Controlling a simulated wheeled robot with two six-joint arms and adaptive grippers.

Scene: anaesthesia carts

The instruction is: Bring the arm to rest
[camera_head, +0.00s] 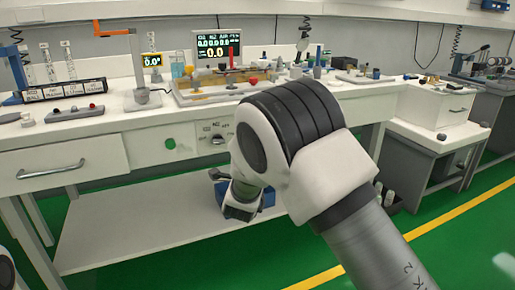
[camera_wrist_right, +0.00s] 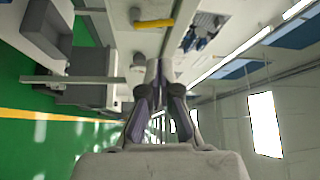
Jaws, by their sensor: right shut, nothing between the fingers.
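My right arm (camera_head: 335,175) comes in from the lower right of the head view and bends in front of the bench. Its far wrist part (camera_head: 243,195) hangs low before the bench front, and its fingers cannot be made out there. In the right wrist view my right gripper (camera_wrist_right: 158,72) is shut, with its two dark fingers together and nothing held. My left gripper is not in view.
A white bench (camera_head: 140,125) with a drawer handle (camera_head: 50,170) carries instruments and small parts. A lower shelf (camera_head: 140,225) holds a blue bin (camera_head: 267,196), partly hidden by my arm. A side cart (camera_head: 435,105) stands at the right. Green floor (camera_head: 470,250) is clear at the lower right.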

